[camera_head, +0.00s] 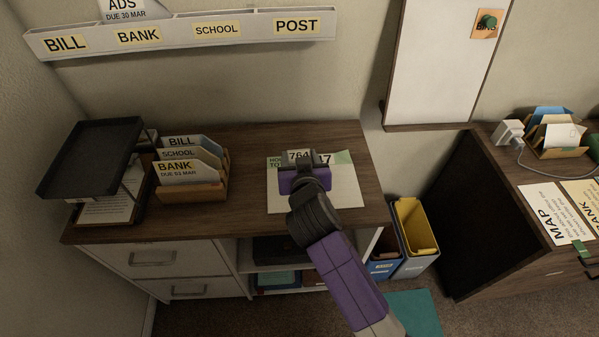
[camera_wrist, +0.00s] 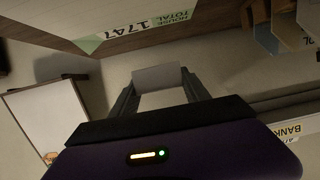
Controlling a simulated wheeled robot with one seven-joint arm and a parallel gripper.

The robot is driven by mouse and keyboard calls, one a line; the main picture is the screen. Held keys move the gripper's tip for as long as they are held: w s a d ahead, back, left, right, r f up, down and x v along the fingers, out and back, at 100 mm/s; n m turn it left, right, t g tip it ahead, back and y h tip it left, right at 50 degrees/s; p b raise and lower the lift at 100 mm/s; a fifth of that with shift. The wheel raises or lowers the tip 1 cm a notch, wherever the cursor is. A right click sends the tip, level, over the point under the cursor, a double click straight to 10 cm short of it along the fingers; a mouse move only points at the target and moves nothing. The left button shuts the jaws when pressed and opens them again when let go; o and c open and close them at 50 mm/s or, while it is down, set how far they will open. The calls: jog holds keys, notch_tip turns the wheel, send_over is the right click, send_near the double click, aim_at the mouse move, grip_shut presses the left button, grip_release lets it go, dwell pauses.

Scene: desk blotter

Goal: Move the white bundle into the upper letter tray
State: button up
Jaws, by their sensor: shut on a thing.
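My gripper (camera_head: 301,166) is over the right half of the wooden cabinet top, above a pale printed sheet. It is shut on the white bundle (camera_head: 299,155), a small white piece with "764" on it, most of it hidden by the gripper. In the wrist view the white bundle (camera_wrist: 160,77) shows as a plain pale block between the two dark fingers. The upper letter tray (camera_head: 88,155) is black and stands at the left end of the cabinet, well to the left of my gripper. Its inside floor looks bare.
A lower tray (camera_head: 108,207) with papers lies under the upper one. A wooden file sorter (camera_head: 205,194) with labelled folders stands between the trays and my gripper. The printed sheet (camera_head: 345,195) lies below my gripper. A labelled wall rack (camera_head: 180,37) hangs above.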

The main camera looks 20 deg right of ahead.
notch_tip(320, 180, up, 10)
jog(key=shift+f, duration=0.1)
